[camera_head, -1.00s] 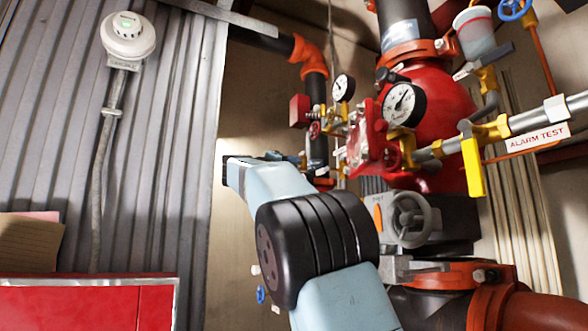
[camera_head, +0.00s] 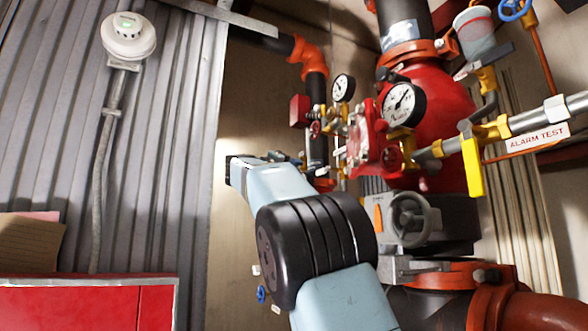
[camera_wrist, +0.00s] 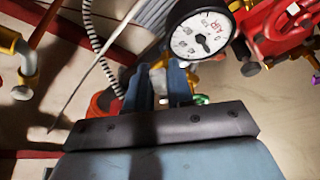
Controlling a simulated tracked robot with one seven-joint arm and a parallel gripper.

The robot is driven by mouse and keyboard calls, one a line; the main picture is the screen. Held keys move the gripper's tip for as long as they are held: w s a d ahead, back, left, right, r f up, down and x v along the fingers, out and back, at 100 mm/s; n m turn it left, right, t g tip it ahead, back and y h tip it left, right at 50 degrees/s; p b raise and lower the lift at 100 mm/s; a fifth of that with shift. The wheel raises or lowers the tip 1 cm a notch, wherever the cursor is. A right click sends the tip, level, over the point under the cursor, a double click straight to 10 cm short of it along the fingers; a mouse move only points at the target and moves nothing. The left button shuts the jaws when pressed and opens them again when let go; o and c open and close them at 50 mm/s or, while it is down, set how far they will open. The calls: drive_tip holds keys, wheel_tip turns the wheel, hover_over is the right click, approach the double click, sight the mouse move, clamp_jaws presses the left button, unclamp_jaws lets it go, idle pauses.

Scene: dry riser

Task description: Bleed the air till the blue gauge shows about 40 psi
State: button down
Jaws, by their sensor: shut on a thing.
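Two round white-faced gauges show in the head view, a smaller one (camera_head: 343,88) and a larger dark-rimmed one (camera_head: 404,105). Neither looks blue there. In the wrist view a dark-rimmed gauge (camera_wrist: 200,32) has red lettering that looks like "AIR", seen upside down. Its dark needle shows, but the scale is too small to read surely. My gripper (camera_wrist: 159,80) is just below and left of this gauge in the picture, shut on a small brass fitting (camera_wrist: 157,76) between its blue-grey fingers. In the head view my arm mostly hides the gripper.
Red valve body (camera_head: 440,120), grey handwheel (camera_head: 412,220) and yellow lever (camera_head: 473,166) crowd the right side. A pipe labelled "ALARM TEST" (camera_head: 538,138) runs right. A red box (camera_head: 80,305) stands lower left. A corrugated wall (camera_head: 170,130) is behind. A coiled hose (camera_wrist: 98,45) passes near the gripper.

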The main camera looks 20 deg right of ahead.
drive_tip(key=shift+r+n, duration=0.1)
drive_tip(key=shift+n, duration=0.5)
drive_tip(key=c, duration=1.1)
unclamp_jaws()
drive_tip(key=shift+s+a, duration=0.1)
drive_tip(key=v, duration=1.3)
drive_tip(key=shift+s+a, duration=0.2)
drive_tip(key=shift+a, duration=0.15)
